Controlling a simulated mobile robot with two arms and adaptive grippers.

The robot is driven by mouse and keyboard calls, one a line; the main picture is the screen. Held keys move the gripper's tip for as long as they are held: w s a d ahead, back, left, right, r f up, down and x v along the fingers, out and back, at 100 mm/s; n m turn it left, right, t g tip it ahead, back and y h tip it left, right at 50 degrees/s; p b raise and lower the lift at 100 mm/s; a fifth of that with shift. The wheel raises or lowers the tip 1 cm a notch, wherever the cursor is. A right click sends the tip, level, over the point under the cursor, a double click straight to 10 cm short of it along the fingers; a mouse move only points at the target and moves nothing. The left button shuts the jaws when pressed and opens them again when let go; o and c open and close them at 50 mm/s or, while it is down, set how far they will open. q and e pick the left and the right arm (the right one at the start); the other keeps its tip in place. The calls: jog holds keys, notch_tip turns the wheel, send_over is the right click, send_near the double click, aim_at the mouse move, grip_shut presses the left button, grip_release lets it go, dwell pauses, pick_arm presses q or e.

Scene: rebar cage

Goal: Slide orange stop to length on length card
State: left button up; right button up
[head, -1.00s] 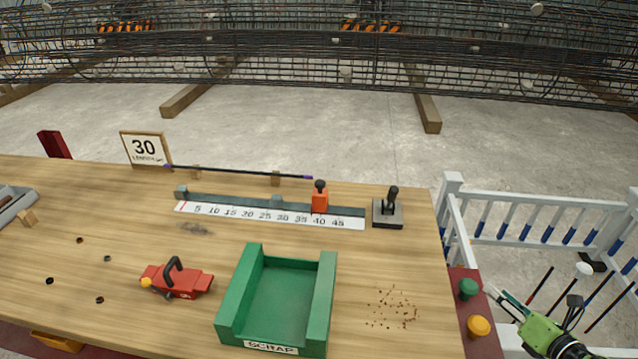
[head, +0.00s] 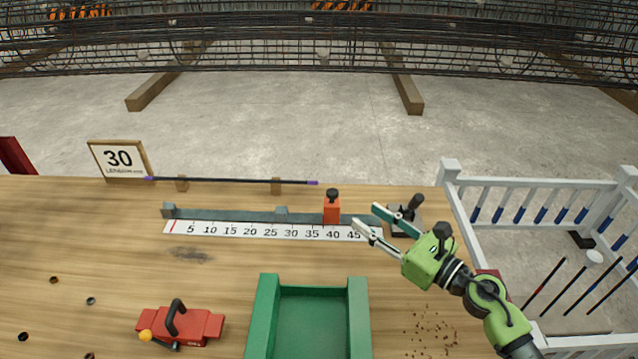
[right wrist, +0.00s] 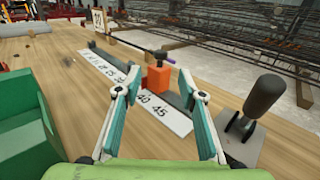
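The orange stop (head: 332,210) with a black knob stands on the grey rail (head: 230,215), at about 40 on the white scale (head: 270,232). The length card (head: 118,159) reads 30 and stands at the back left. My right gripper (head: 368,219) is open and empty, to the right of the stop near the 45 end. In the right wrist view the stop (right wrist: 158,76) shows ahead between the open fingers (right wrist: 165,95), apart from them. My left gripper is not in view.
A black-handled tool (head: 408,215) on a grey base stands at the rail's right end, close behind my right gripper. A bar (head: 230,181) with purple ends lies on wooden blocks behind the rail. A green scrap tray (head: 266,315) and red clamp tool (head: 180,326) are in front.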

aim_at(337, 194)
jog(key=shift+w+a+r, duration=0.2)
jog(key=shift+w+a, duration=0.1)
jog(key=shift+w, duration=0.1)
jog(key=x, duration=0.4)
jog(key=shift+w+a+r+p, duration=0.1)
jog(key=shift+p, duration=0.25)
jog(key=x, duration=0.6)
jog(key=shift+f+b, duration=0.25)
jog(key=shift+b, duration=0.05)
jog(key=shift+w+a, duration=0.45)
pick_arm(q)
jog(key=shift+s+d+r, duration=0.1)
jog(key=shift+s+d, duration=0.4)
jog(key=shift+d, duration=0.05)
